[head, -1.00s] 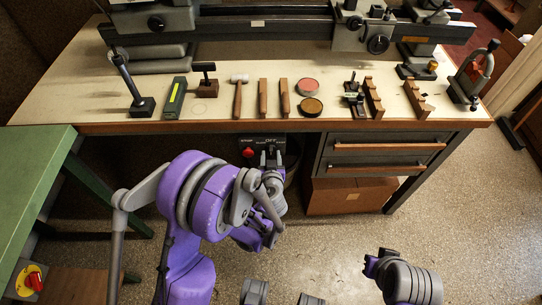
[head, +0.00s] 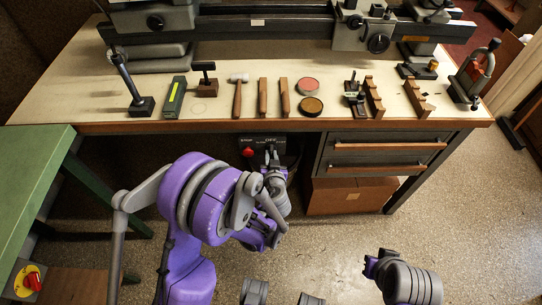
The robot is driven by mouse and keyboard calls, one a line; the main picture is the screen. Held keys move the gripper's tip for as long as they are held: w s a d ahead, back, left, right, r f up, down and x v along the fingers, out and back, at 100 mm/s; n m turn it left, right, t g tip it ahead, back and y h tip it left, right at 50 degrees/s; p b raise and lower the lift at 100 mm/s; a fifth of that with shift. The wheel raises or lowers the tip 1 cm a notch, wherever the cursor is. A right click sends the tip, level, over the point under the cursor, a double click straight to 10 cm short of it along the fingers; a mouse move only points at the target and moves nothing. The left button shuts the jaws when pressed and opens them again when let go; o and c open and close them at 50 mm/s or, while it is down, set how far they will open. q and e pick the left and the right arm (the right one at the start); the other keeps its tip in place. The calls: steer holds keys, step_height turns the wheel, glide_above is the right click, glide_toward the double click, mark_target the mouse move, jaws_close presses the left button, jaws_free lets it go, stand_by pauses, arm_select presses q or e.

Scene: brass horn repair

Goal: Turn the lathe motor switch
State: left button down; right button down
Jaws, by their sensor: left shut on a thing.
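The lathe motor switch panel (head: 281,140) is mounted under the front edge of the bench, with an "OFF" label and a red stop button (head: 248,152) on its left. My left gripper (head: 271,156) is at the front of the panel, below the label. It is shut on the switch handle, which its fingers mostly hide. The exact angle of the handle cannot be made out.
The wooden bench top (head: 330,64) carries a lathe, a mallet (head: 238,97), round tins and several blocks. Drawers (head: 385,157) and a cardboard box (head: 350,195) are right of the panel. A green table (head: 32,180) stands at the left.

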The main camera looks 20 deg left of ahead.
arm_select(q)
steer(key=shift+d+f+m+y+b, duration=0.1)
steer(key=shift+d+m+y+b, duration=0.1)
steer(key=shift+m+y+b, duration=1.65)
steer(key=shift+m+h+p, duration=0.25)
steer(key=shift+m+p, duration=0.1)
steer(key=shift+p, duration=0.15)
steer(key=c, duration=0.8)
jaws_free()
steer(key=shift+c, duration=0.2)
steer(key=shift+s, duration=0.1)
steer(key=v, duration=1)
steer(key=shift+s+d+r+p, duration=0.2)
steer(key=shift+r+p, duration=0.1)
